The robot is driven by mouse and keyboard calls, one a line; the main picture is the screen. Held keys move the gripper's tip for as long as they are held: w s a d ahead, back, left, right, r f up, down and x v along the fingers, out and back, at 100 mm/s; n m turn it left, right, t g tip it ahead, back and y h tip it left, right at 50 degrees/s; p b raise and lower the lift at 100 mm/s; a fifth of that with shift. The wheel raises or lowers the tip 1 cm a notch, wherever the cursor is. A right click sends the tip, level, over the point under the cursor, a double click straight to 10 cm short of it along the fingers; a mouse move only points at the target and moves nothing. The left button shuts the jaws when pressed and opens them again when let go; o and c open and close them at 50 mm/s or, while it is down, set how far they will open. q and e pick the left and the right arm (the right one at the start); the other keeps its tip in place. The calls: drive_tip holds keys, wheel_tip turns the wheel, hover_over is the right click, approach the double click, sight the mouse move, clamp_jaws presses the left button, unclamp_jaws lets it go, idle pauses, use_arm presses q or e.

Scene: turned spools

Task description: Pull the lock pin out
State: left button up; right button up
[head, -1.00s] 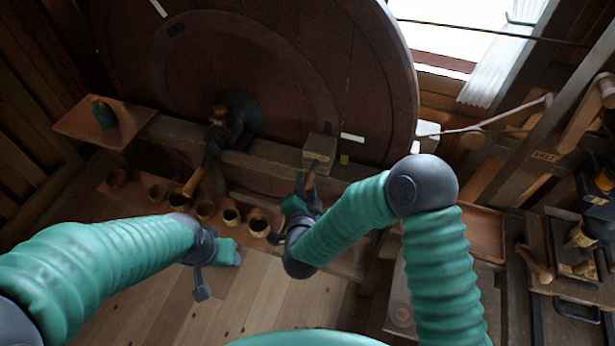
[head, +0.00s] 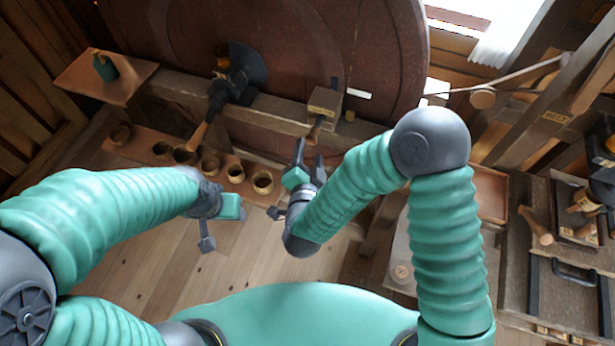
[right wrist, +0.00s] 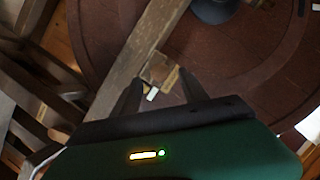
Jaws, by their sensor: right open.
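A pin with a wooden handle (head: 315,131), which looks like the lock pin, sticks out of the near side of a square wooden block (head: 325,102) on the beam in front of the big round wooden disc. My right gripper (head: 309,157) is open and empty just below the handle, with its fingers pointing toward the block. In the right wrist view the block (right wrist: 160,70) shows beyond and between the open fingers (right wrist: 161,92); I cannot make out the handle clearly there. My left gripper (head: 232,207) is low at the left, away from the block; its fingers do not show clearly.
A dark tap (head: 235,80) with a wooden handle is left of the block. Several small cups stand on a low shelf (head: 150,180). A green bottle (head: 104,67) stands on a board at the left. A workbench with tools (head: 580,220) is at the right.

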drive_tip(key=b+v, duration=0.1)
drive_tip(key=v, duration=1)
drive_tip(key=shift+s+d, duration=0.2)
drive_tip(key=w+d+f+n+g+y, duration=0.3)
drive_tip(key=w+d+f+n+g, duration=0.2)
drive_tip(key=d+f+n+g, duration=0.15)
drive_tip(key=s+d+n+g+h, duration=0.1)
drive_tip(key=s+d+g, duration=0.1)
drive_tip(key=s+d, duration=0.3)
drive_tip(key=s+d+n+g+h, duration=0.1)
drive_tip(key=s+d+n+g, duration=0.1)
drive_tip(key=s+d, duration=0.3)
drive_tip(key=d+r+g, duration=0.1)
drive_tip(key=d, duration=0.3)
drive_tip(key=shift+d+g, duration=0.25)
drive_tip(key=shift+g, duration=0.1)
drive_tip(key=shift+d, duration=0.15)
